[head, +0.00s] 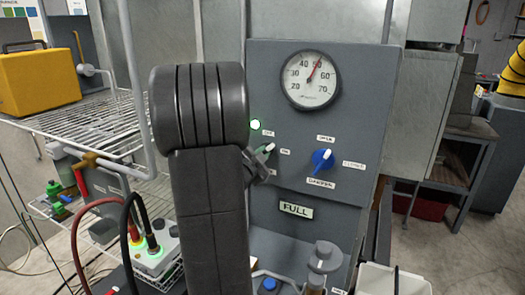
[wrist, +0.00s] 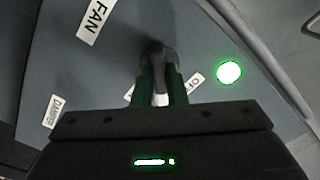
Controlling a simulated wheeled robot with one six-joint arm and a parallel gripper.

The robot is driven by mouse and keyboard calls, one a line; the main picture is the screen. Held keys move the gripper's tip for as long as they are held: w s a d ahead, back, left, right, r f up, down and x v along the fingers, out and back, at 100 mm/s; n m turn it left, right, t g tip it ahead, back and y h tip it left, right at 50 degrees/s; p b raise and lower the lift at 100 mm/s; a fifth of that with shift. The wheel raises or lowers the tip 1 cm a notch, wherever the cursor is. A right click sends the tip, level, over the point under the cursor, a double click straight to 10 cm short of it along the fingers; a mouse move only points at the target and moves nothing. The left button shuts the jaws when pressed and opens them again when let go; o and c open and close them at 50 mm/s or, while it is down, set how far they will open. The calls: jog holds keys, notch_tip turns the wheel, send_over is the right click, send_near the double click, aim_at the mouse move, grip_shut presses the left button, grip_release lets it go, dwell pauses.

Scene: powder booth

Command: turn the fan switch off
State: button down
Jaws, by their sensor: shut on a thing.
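The fan switch (head: 266,148) is a small knob on the grey control panel (head: 370,80), partly hidden by my arm in the head view. Its pale tip points up and right, between the OFF label (head: 268,133) and the ON label (head: 285,152); the exact setting is hard to tell. In the wrist view the dark switch (wrist: 158,58) sits between the two fingers of my gripper (wrist: 163,88), which is shut on it. The green lamp (head: 255,124) beside it is lit, and it also glows in the wrist view (wrist: 229,71).
A blue damper knob (head: 322,159) is right of the switch, below a round gauge (head: 310,80). A FULL label (head: 296,210) is lower down. A wire rack (head: 90,125) with a yellow case (head: 38,80) stands left. A white bin (head: 395,279) is at the lower right.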

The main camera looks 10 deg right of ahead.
jog(key=shift+n+p, duration=2.05)
jog(key=shift+n, duration=2.45)
jog(key=shift+f, duration=0.1)
jog(key=c, duration=1.5)
grip_release()
jog(key=shift+o, duration=0.2)
jog(key=shift+a, duration=0.1)
jog(key=b+v, duration=0.2)
jog(key=v, duration=1.1)
jog(key=shift+s+a+b, duration=0.2)
jog(key=shift+s+b, duration=0.15)
jog(key=shift+b, duration=0.05)
